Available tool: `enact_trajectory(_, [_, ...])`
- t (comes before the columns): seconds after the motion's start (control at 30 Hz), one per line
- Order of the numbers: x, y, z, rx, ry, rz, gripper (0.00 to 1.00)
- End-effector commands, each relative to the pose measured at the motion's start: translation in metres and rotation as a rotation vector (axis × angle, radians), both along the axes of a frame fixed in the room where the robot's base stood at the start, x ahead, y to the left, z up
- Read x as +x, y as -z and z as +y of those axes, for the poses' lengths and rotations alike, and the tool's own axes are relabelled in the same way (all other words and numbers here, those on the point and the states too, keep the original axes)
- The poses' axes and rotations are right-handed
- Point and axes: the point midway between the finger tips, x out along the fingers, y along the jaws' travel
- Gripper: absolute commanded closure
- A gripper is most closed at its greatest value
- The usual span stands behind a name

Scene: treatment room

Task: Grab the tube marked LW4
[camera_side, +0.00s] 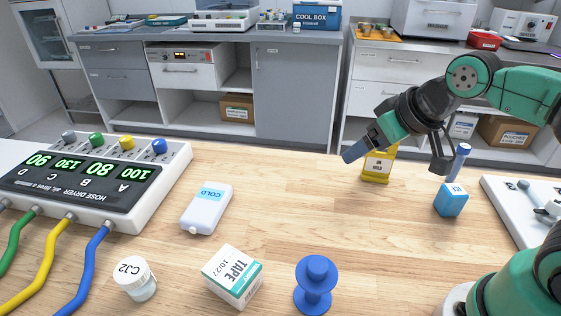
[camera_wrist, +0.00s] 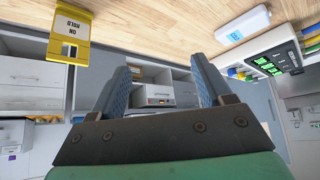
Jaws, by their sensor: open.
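I see no tube marked LW4 in either view. The only marked small container is a clear one with a white cap reading CJ2 (camera_side: 136,278), upright at the table's front left. My gripper (camera_side: 352,152) is raised over the back of the table, pointing left and down beside the yellow sign. In the wrist view my gripper (camera_wrist: 160,66) shows two blue fingers apart with nothing between them.
A hose dryer (camera_side: 95,180) fills the left. The table's middle is clear.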

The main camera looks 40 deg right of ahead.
Motion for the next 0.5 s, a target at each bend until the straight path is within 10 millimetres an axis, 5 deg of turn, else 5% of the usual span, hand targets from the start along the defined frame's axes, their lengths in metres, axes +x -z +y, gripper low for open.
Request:
enact_trajectory(0.13, [0.000,-0.027,0.000,0.000,0.000,0.000,0.28])
enact_trajectory(0.5, [0.012,-0.012,-0.094,-0.127,0.613,0.110,0.28])
